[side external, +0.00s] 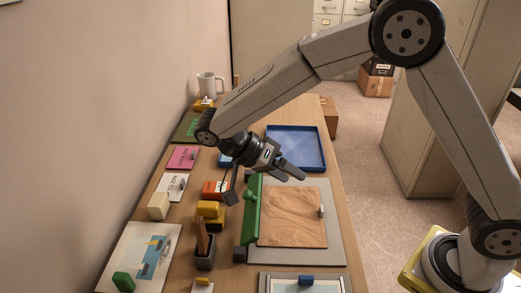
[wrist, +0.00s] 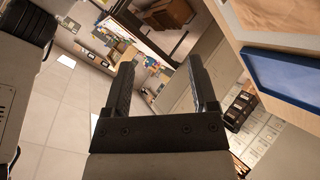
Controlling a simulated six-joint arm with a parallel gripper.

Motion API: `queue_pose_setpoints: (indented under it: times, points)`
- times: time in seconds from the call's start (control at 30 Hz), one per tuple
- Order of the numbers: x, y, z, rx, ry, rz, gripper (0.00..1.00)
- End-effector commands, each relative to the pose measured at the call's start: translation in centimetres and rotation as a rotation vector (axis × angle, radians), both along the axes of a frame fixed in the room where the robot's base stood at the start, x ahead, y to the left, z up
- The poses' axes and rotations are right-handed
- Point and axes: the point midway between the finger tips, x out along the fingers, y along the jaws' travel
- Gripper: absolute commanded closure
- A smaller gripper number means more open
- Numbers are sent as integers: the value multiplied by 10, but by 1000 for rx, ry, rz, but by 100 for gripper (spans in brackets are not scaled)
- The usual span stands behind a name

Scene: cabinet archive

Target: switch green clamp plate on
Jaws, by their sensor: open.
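The green clamp plate (side external: 251,216) stands raised on edge along the left side of a grey board (side external: 330,223) in the side external view. A small green knob (side external: 249,194) sits on its left face. The clamp plate does not show in that view.
A blue tray (side external: 322,148) lies behind the board; it also shows in the wrist view (wrist: 288,77). Left of the plate stand a dark holder (side external: 205,257), yellow blocks (side external: 211,212) and a red box (side external: 215,189). A wall bounds the table's left side.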

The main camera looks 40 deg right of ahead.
Motion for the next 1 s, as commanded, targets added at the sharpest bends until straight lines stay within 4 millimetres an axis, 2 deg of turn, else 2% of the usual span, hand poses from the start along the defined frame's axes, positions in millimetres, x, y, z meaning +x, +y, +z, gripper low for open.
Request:
queue_pose_setpoints:
  times: [0.2, 0.57, 0.77, 1.0]
  points:
    - [-11, -2, 5, 0, -1, 0, 26]
    - [-13, -3, 6, 0, -1, 0, 26]
    - [-10, -2, 4, 19, 9, 17, 26]
    - [3, 3, -2, 142, 69, 134, 26]
